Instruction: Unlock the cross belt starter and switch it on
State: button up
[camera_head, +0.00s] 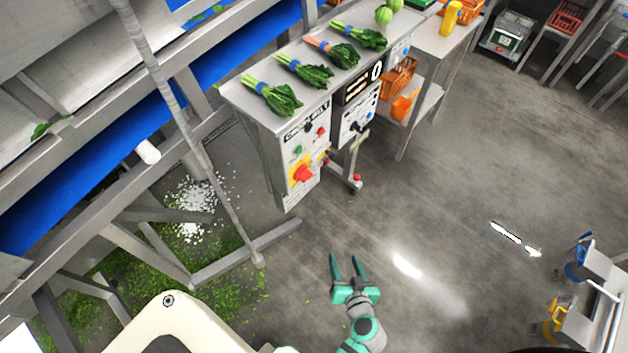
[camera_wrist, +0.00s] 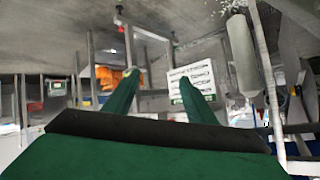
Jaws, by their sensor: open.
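The cross belt starter (camera_head: 297,165) is a light grey box on the front of a steel table, lettered "CROSS BELT". A red rotary switch (camera_head: 302,174) sits on a yellow plate low on its face. A green button (camera_head: 298,150), a black knob (camera_head: 308,127) and a red button (camera_head: 320,131) are above it. A small red and yellow item (camera_head: 325,157) is at its right edge; I cannot tell if it is a lock. My gripper (camera_head: 346,262) is open and empty, apart from the starter and below it in the head view. Its fingers also show in the wrist view (camera_wrist: 160,80).
A second control box (camera_head: 356,116) adjoins the starter on the right. Bunches of greens (camera_head: 272,95) lie on the steel table (camera_head: 240,95) above. A conveyor frame (camera_head: 125,215) stands at left, with spilled greens beneath. A trolley (camera_head: 598,290) stands at lower right.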

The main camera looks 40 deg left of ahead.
jog(key=w+a+r+n+g+y, duration=0.3)
jog(key=w+a+r+n+y, duration=0.2)
jog(key=w+a+r, duration=0.15)
jog(key=n+g+y, duration=0.4)
jog(key=n+y, duration=0.1)
jog(key=n, duration=0.1)
send_near(309, 178)
jog(key=a, duration=0.8)
jog(key=shift+w+a+r, duration=0.1)
jog(key=shift+w+r, duration=0.05)
jog(key=shift+w, duration=0.2)
jog(key=c, duration=1)
